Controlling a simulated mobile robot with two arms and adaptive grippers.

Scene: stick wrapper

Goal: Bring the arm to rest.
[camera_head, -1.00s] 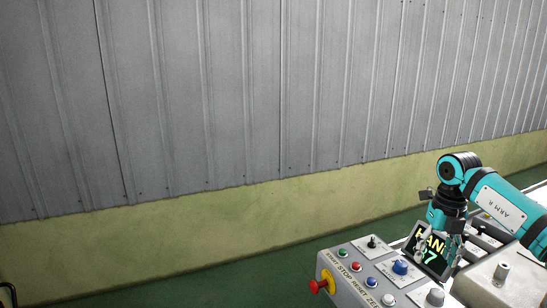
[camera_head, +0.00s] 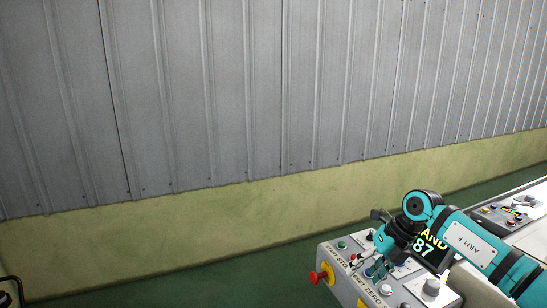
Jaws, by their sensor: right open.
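My right arm, teal and black, reaches in from the lower right. My right gripper (camera_head: 372,262) is over the control panel (camera_head: 342,262) of the machine, pointing down and to the left, with its fingers spread and nothing seen between them. The gripper covers part of the panel's knobs and buttons; I cannot tell whether its fingertips touch any of them. My left gripper is not in view.
A red emergency stop knob (camera_head: 318,276) sticks out from the panel's left front. A green button (camera_head: 342,245) and a white button (camera_head: 386,290) are near the gripper. A second panel (camera_head: 509,212) lies at the right. The ribbed grey wall (camera_head: 250,95) stands behind, with clear green floor before it.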

